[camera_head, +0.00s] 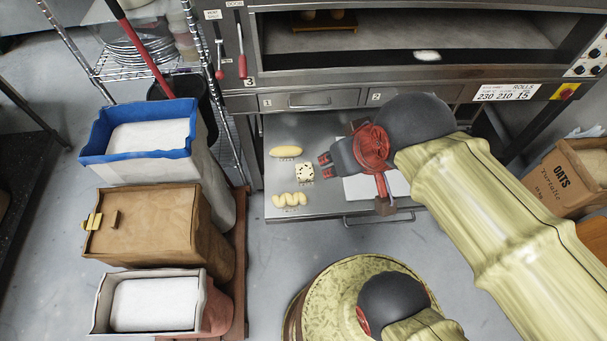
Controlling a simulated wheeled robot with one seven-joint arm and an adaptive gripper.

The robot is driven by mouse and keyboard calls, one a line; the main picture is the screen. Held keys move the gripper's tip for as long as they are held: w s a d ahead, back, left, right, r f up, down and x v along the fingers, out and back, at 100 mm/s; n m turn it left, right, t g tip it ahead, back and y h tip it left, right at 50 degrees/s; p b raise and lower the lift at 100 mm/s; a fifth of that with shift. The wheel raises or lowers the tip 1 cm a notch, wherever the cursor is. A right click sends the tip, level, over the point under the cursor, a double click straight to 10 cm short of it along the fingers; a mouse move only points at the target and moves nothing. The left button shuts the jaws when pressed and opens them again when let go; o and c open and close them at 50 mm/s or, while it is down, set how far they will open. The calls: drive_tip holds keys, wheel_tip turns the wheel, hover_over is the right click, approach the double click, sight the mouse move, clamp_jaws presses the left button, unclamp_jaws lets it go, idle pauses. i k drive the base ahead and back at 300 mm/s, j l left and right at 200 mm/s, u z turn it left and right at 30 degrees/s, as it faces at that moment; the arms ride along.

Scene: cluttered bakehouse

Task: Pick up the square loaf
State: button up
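The square loaf (304,172) is small, pale and dark-speckled. It lies on a grey metal pull-out shelf (330,208) below the oven, between a long smooth loaf (286,152) above it and a braided loaf (289,199) below it. My gripper (370,167), red and dark, is to the right of the square loaf and apart from it. Its two fingers look spread wide, with nothing seen between them. Its height above the shelf is hard to judge. The whole top of the square loaf is in view.
A white sheet (360,189) lies on the shelf, partly behind my gripper. Left stand a blue-rimmed bin (95,157), a brown sack (150,222) and a white-filled bin (100,318). An oats box (560,185) is at right. The oven drawers (310,100) overhang the shelf's back.

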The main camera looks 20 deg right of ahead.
sight(305, 173)
drive_tip(key=j+z, duration=0.15)
drive_tip(key=z, duration=0.25)
drive_tip(key=k+j+z, duration=0.15)
drive_tip(key=z, duration=0.25)
drive_tip(key=k+j+z, duration=0.1)
drive_tip(key=z, duration=0.25)
drive_tip(key=k+j+z, duration=0.1)
drive_tip(key=z, duration=0.3)
